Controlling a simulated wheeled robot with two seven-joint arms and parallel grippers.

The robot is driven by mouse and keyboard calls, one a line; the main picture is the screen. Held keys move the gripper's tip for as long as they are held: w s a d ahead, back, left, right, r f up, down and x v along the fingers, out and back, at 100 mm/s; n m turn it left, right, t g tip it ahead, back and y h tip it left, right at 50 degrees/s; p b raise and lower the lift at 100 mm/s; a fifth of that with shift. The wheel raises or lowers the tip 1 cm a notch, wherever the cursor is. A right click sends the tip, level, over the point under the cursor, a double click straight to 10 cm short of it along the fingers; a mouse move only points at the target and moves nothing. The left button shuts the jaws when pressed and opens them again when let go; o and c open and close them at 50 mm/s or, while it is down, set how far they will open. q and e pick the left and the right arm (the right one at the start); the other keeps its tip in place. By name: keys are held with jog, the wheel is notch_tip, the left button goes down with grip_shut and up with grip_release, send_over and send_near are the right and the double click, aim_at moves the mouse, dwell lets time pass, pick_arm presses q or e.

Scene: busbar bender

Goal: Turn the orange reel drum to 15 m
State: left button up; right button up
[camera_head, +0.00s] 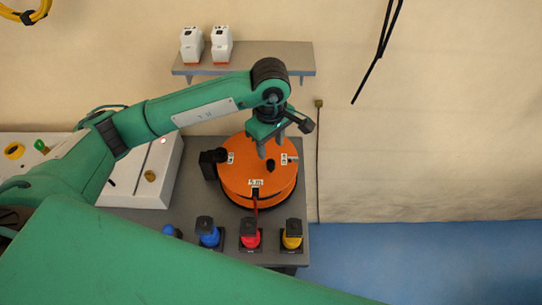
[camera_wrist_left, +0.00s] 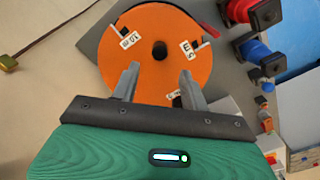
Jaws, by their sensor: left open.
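The orange reel drum (camera_head: 240,180) lies flat on the grey bench, with white labels around its top and a dark hub in the middle. The label at its front reads 5 m (camera_head: 256,182), beside a dark notch. The left and right labels are too small to read in the head view. In the left wrist view the drum (camera_wrist_left: 150,25) shows a 10 m label (camera_wrist_left: 130,39), a 5 m label and a third, partly hidden label near the right finger. My left gripper (camera_head: 272,149) is open above the drum, its fingers (camera_wrist_left: 158,86) apart with nothing between them.
A black block (camera_head: 212,163) stands at the drum's left side. Blue (camera_head: 208,235), red (camera_head: 250,238) and yellow (camera_head: 291,236) units line the bench front; a red strand joins drum and red unit. A shelf (camera_head: 245,60) with two white devices is behind. A white panel (camera_head: 160,180) is left.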

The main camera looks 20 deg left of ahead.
aim_at(271, 162)
pick_arm(q)
notch_tip(271, 162, down, 8)
jog(key=shift+r+p, duration=0.1)
jog(key=shift+p, duration=1.1)
grip_shut()
